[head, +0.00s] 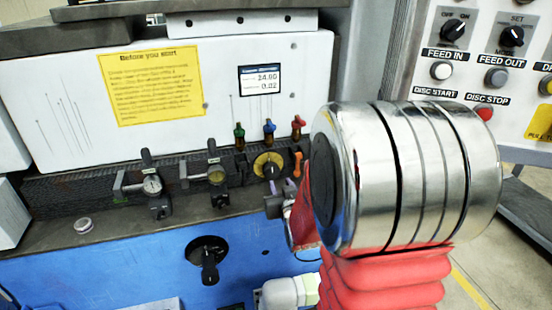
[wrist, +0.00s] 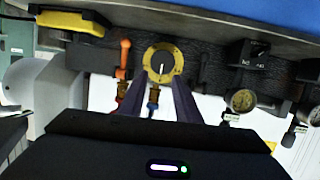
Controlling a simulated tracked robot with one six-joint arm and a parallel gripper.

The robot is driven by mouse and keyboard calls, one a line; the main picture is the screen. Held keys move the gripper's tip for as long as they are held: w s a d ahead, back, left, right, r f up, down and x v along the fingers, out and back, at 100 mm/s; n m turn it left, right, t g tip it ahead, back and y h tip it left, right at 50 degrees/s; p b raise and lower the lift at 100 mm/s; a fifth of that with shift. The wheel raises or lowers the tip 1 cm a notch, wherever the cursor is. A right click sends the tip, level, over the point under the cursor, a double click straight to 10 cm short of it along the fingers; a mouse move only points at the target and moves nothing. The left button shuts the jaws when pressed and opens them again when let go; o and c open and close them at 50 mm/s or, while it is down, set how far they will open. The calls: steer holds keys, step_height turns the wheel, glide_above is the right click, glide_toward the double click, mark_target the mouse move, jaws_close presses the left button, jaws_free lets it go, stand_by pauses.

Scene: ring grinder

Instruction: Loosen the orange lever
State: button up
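The orange lever (head: 298,164) stands on the dark rail of the machine, just right of a round yellow dial (head: 268,164). In the wrist view, which is upside down, the orange lever (wrist: 124,58) shows left of the yellow dial (wrist: 150,58). My gripper (wrist: 158,86) is open, with its two purple-grey fingers apart. The fingers point toward the dial, and the orange lever lies outside them, beside the left finger in that view. In the head view my gripper (head: 282,192) is partly hidden by my arm, below the lever. Contact cannot be told.
Green, blue (head: 269,128) and red (head: 298,124) capped valves stand behind the dial and lever. Gauges (head: 153,185) with clamps line the rail to the left. A black knob (head: 208,262) is on the blue front. A control panel (head: 490,60) stands right.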

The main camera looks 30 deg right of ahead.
steer(key=s+d+f+m+t+h, duration=0.1)
steer(key=s+d+f+t+h, duration=0.1)
steer(key=d, duration=0.5)
steer(key=shift+s+f+h, duration=0.2)
steer(key=shift+f+h, duration=0.1)
steer(key=shift+f, duration=0.2)
steer(key=shift+w+d, duration=0.1)
steer(key=shift+d, duration=0.05)
